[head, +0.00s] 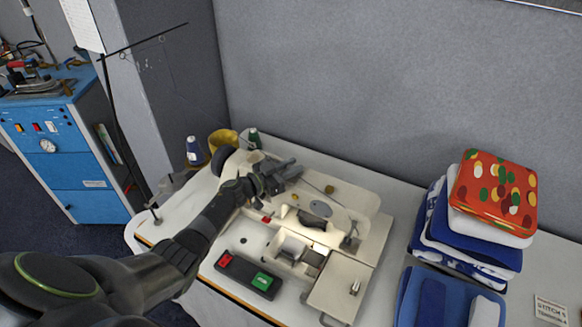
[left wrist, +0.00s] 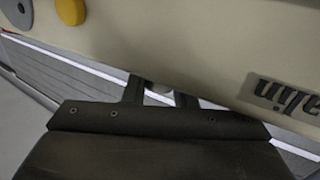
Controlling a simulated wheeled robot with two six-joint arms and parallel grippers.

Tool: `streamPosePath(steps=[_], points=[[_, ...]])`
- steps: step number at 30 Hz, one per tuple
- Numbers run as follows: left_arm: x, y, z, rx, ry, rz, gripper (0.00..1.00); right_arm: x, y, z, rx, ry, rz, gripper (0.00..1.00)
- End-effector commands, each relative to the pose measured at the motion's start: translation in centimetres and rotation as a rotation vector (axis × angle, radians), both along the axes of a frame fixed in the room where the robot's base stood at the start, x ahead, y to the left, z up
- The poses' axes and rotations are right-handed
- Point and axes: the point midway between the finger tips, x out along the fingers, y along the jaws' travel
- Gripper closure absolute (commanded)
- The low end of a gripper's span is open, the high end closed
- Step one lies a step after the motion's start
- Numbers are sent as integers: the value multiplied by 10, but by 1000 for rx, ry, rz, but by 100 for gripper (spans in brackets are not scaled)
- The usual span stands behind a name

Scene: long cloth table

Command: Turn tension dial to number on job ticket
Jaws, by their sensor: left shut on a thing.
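The cream sewing machine (head: 345,200) stands on the table. My left gripper (head: 290,172) is at its upper body in the head view. In the left wrist view, the fingers of my left gripper (left wrist: 160,98) are on either side of a small pale round part, which looks like the tension dial (left wrist: 158,88). The gripper is shut on it, against the machine's side. The dial's numbers are hidden. A small white ticket (head: 551,309) lies at the table's far right. Its print is too small to read surely. My right gripper is not in view.
A black switch box (head: 247,275) with red and green buttons is in front of the machine. Folded cloths (head: 470,245) are stacked at the right, with a red patterned one (head: 495,190) on top. Thread cones (head: 194,150) and a yellow cup (head: 222,139) stand behind left.

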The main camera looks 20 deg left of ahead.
Motion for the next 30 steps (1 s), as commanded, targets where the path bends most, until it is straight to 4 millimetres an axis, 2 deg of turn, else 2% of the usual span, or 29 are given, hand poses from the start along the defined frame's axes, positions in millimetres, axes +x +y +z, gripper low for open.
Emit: streamPosePath(steps=[9,27,28,30], points=[[0,0,-2,1,-1,-146,98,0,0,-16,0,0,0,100],[0,0,0,0,-1,-185,98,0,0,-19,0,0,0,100],[0,0,0,0,-1,-185,74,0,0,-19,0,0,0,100],[0,0,0,0,-1,-185,65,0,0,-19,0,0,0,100]])
